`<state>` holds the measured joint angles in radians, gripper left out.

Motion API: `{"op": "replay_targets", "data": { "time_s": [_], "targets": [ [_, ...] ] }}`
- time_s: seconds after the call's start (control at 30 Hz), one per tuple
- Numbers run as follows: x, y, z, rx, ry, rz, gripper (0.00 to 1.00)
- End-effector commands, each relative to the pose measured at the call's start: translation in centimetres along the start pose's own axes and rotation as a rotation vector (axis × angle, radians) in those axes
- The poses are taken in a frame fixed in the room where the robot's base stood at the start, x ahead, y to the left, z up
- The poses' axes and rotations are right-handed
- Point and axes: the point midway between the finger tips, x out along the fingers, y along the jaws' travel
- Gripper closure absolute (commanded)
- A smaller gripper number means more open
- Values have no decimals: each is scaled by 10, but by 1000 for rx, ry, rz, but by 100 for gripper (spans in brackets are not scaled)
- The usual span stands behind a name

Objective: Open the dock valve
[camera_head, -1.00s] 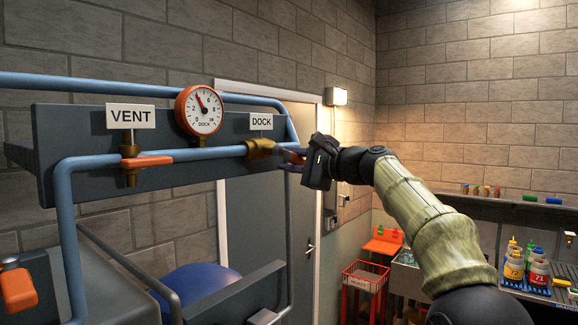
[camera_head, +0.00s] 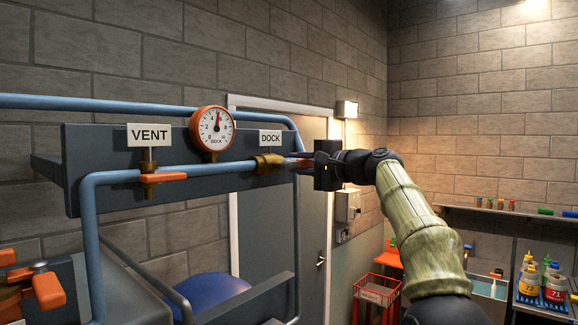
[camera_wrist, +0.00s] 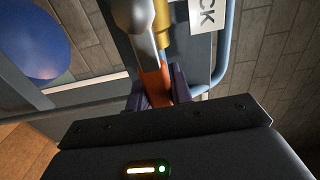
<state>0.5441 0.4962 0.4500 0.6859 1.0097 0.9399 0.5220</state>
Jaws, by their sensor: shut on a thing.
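The dock valve has a brass body (camera_head: 268,163) on the blue pipe, below the white DOCK sign (camera_head: 270,137). Its lever grip is orange (camera_wrist: 154,82) in the wrist view, with a silver shank leading to it beside the brass body (camera_wrist: 163,18). My gripper (camera_head: 303,163) is at the right of the valve, its fingers closed around the orange grip. The lever looks roughly in line with the pipe. In the head view the grip is mostly hidden by my fingers. The gauge (camera_head: 212,128) marked DOCK has its needle near straight up.
The VENT valve (camera_head: 149,180), with an orange handle, is on the same pipe at left, under the VENT sign (camera_head: 149,135). Another orange handle (camera_head: 48,290) is at lower left. A door (camera_head: 312,222) stands behind. A red wire basket (camera_head: 376,293) and bottles (camera_head: 543,278) are at right.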

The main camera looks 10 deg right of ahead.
Motion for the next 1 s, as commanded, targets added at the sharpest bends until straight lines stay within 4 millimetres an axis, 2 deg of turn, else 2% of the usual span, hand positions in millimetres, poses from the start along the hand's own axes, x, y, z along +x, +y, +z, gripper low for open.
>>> {"op": "replay_targets", "data": {
  "time_s": [0.4,0.43,0.5,0.53,0.83,1.0],
  "targets": [
    [-2,0,-2,-11,4,3,100],
    [-2,0,-2,-11,4,3,72],
    [-1,0,-2,-10,4,3,59],
    [-1,0,-2,-10,4,3,56],
    [-2,0,-1,-8,3,1,56],
    [-16,2,-2,-9,5,0,56]
  ]
}}
